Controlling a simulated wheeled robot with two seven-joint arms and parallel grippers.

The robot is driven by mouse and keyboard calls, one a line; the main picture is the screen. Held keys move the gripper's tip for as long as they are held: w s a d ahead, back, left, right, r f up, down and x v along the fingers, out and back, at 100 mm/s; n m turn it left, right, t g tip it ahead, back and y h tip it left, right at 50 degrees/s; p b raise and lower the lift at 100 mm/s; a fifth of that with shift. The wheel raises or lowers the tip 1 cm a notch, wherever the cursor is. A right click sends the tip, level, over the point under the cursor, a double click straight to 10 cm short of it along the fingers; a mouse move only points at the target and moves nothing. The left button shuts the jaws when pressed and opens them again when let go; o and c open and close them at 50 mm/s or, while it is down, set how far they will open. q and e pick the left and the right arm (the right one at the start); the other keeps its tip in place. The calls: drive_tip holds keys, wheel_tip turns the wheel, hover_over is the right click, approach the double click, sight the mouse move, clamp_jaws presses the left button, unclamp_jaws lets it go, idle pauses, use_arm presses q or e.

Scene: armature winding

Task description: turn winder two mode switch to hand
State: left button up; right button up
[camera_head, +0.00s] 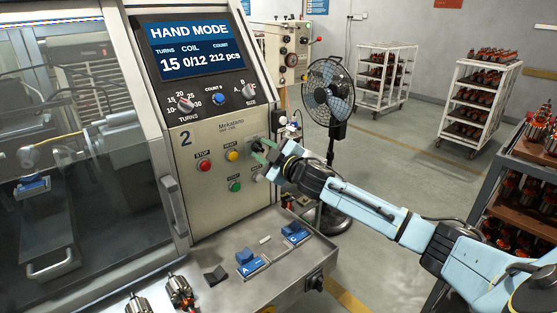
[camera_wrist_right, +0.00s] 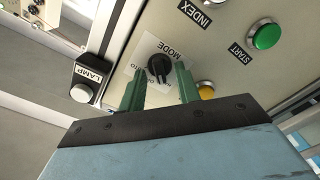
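The winder two panel (camera_head: 210,145) carries a "2", and its screen (camera_head: 190,47) reads HAND MODE, 15 turns, coil 0/12, 212 pcs. The black MODE switch (camera_wrist_right: 160,67) shows in the right wrist view on a pale label plate, whose wording is partly covered. My right gripper (camera_head: 266,152) is at the panel's right side. In the right wrist view, its green fingers (camera_wrist_right: 159,78) are apart, one on each side just below the knob, with gaps visible. I cannot tell how far they reach around it. My left gripper is not in view.
Near the switch are a red STOP button (camera_head: 204,165), a yellow button (camera_head: 232,155), a green START button (camera_wrist_right: 266,36) and a white LAMP button (camera_wrist_right: 82,93). Blue blocks (camera_head: 249,263) sit on the front ledge. A fan (camera_head: 328,92) stands behind.

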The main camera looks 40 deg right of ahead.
drive_tip(key=s+b, duration=0.2)
drive_tip(key=s, duration=1)
drive_tip(key=shift+s+d+b, duration=0.3)
drive_tip(key=shift+s+d, duration=0.05)
drive_tip(key=shift+d, duration=0.1)
